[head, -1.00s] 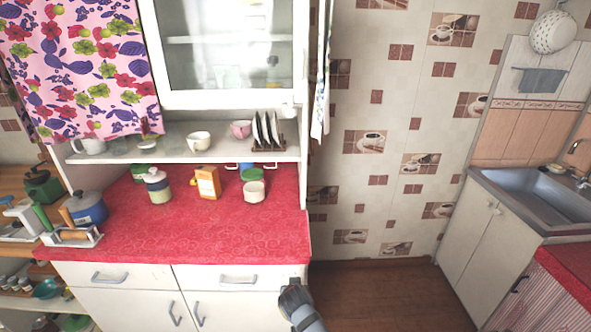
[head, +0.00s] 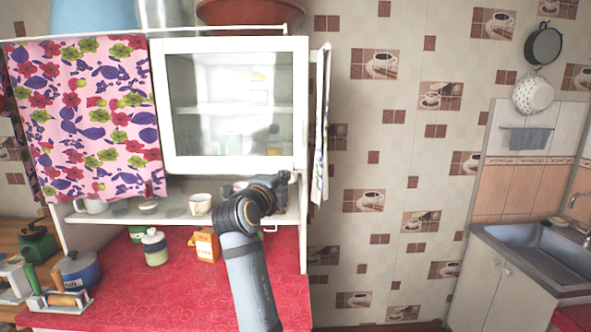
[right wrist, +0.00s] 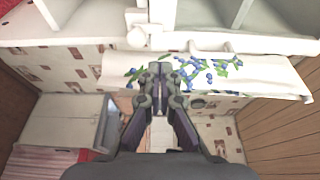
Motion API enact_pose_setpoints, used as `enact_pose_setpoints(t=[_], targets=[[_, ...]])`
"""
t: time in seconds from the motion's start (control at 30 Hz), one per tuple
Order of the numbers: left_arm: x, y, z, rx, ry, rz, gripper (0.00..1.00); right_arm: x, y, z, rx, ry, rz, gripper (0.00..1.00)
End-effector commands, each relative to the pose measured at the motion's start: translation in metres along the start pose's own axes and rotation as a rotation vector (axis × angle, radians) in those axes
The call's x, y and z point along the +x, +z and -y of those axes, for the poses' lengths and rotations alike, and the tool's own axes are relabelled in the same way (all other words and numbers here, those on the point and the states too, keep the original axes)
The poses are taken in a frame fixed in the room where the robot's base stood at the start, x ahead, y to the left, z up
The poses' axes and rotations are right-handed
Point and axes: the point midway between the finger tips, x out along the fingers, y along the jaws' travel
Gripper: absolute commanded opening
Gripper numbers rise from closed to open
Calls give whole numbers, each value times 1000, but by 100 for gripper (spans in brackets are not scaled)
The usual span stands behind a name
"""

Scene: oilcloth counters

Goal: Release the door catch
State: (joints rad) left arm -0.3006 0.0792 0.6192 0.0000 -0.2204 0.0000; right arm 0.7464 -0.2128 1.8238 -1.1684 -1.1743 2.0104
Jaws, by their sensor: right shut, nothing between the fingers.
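The white glass-fronted cabinet door (head: 168,130) looks closed. A small white catch (head: 296,177) sits under its lower right corner. In the right wrist view a round white knob (right wrist: 137,38), apparently this catch, shows at the cabinet's lower edge. My right gripper (head: 277,182) is just left of the catch in the head view, its fingertips partly hidden by the wrist. In the right wrist view the gripper (right wrist: 161,76) is shut and empty, below and slightly right of the knob, with a visible gap in the picture. My left gripper is not in view.
A flowered towel (right wrist: 215,74) hangs close beside the fingers; it shows edge-on in the head view (head: 320,130). Below the door, a shelf (head: 115,216) holds cups, partly behind my arm. A jar (head: 155,248) and an orange box (head: 205,246) stand on the red counter.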

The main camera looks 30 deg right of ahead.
Motion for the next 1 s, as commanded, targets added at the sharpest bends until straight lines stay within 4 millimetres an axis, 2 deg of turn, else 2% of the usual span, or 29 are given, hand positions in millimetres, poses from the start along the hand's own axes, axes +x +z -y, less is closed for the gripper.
enact_pose_setpoints(t=[0.23, 0.33, 0.73, 0.9, 1.0], targets=[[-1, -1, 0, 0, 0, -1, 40, 1, 0, 0, -2, 1, 1, 0], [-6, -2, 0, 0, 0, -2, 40, 7, 0, 2, -5, 0, 0, 0], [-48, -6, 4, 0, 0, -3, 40, 78, -1, 4, -8, 1, -1, 0], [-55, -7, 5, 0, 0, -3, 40, 96, 0, 1, -6, 2, 1, 0], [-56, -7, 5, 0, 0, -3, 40, 100, 0, 0, -3, 2, 2, 0]])
